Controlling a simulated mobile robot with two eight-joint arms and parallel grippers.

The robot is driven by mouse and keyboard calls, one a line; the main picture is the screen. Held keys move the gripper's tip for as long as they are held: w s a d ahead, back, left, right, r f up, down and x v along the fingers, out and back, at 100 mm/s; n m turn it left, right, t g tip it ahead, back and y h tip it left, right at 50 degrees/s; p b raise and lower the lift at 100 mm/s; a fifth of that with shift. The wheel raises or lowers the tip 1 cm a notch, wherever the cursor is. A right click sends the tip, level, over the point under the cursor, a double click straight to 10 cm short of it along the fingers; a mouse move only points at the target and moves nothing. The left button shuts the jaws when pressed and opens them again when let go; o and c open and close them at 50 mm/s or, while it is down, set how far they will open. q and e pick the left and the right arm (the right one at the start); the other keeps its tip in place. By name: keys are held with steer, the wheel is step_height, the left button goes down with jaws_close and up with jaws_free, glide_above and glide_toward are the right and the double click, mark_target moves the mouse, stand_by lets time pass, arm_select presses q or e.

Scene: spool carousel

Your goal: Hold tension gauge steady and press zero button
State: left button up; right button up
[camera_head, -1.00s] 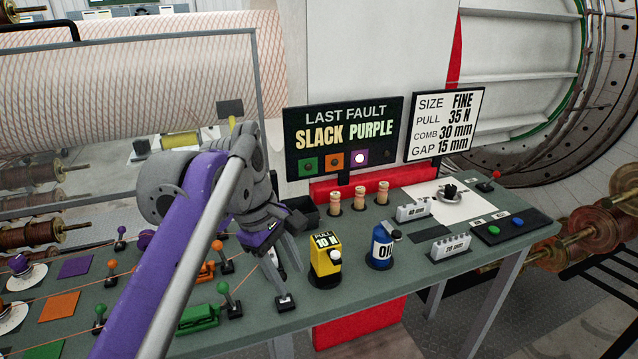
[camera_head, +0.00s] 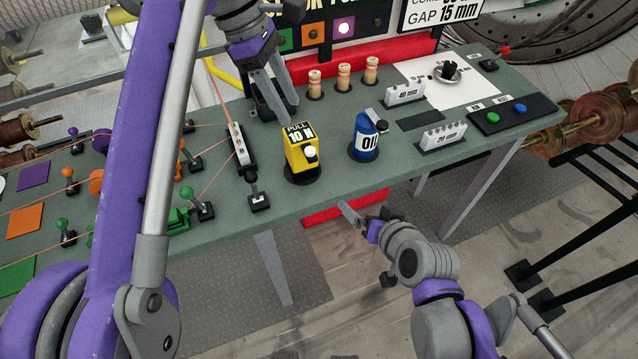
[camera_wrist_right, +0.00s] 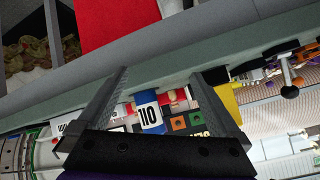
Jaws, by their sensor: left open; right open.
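The tension gauge (camera_head: 301,155) is a yellow box marked "PULL 10 N" with a white button (camera_head: 310,152) on its front side. It stands upright on a dark round base on the green bench. My left gripper (camera_head: 272,105) is open, fingers pointing down, just behind and left of the gauge, apart from it. My right gripper (camera_head: 362,222) is open and empty, in front of the bench edge and lower right of the gauge. In the right wrist view its open fingers (camera_wrist_right: 168,75) face the bench edge, with the yellow gauge (camera_wrist_right: 229,103) partly hidden behind the right-hand finger.
A blue oil bottle (camera_head: 367,137) stands right of the gauge. A black lever (camera_head: 257,192) and a slotted strip with a taut thread (camera_head: 240,148) are to its left. Several wooden pegs (camera_head: 343,78) stand behind. The bench front between gauge and bottle is clear.

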steer(key=w+r+t, duration=0.2)
steer(key=w, duration=0.1)
steer(key=w+a+r+m+t, duration=0.1)
steer(key=shift+w, duration=0.25)
steer(key=n+t+y, duration=0.3)
steer(key=n+t, duration=0.1)
steer(key=n, duration=0.3)
glide_toward(306, 163)
steer(key=w, duration=0.2)
steer(key=x, duration=1.1)
steer(key=shift+a+f, duration=0.1)
steer(key=shift+a, duration=0.2)
steer(key=shift+s, duration=0.1)
jaws_close()
arm_select(q)
jaws_close()
